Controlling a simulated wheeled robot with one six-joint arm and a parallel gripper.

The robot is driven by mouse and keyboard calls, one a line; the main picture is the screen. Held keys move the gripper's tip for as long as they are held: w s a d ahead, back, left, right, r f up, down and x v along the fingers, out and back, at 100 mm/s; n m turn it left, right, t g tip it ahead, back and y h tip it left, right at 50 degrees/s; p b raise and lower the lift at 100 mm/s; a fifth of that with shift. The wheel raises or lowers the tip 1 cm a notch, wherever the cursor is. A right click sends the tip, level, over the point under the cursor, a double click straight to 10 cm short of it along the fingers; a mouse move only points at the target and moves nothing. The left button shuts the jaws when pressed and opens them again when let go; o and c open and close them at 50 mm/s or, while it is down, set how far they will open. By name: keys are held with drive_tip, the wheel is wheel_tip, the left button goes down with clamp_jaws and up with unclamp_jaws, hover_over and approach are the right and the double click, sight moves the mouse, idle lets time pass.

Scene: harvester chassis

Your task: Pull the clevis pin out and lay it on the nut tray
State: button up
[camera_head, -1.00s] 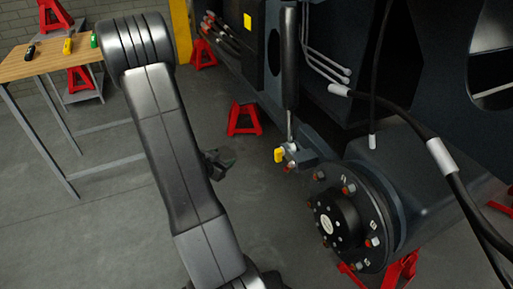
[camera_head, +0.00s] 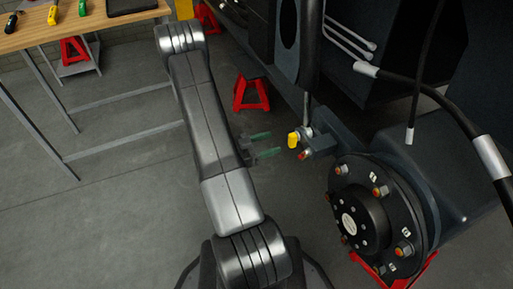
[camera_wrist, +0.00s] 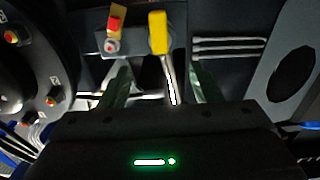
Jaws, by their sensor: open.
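The clevis pin shows as a yellow head (camera_head: 293,139) at the bracket (camera_head: 318,143) under the black cylinder rod. My gripper (camera_head: 275,143) is open and empty, with its green fingers just left of the yellow head and pointing at it. In the wrist view the yellow head (camera_wrist: 158,33) is ahead, between the lines of the two fingers (camera_wrist: 159,70) and apart from them. The pin's shank is not clearly visible. A dark tray (camera_head: 131,7), possibly the nut tray, lies on the wooden bench at the upper left, cut by the picture's edge.
The wheel hub (camera_head: 362,218) with red-marked studs is right of and below the bracket. A red and yellow fitting (camera_wrist: 115,22) sits beside the pin in the wrist view. A red stand (camera_head: 251,93) is behind. Hoses hang at the right. Floor between bench (camera_head: 75,32) and hub is open.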

sight(289, 137)
drive_tip(key=b+x, duration=0.1)
drive_tip(key=x, duration=0.7)
drive_tip(key=shift+w+d+b, duration=0.1)
drive_tip(key=shift+d+b, duration=0.05)
drive_tip(key=shift+b, duration=0.15)
clamp_jaws()
drive_tip(key=v, duration=0.9)
idle(0.9)
idle(0.6)
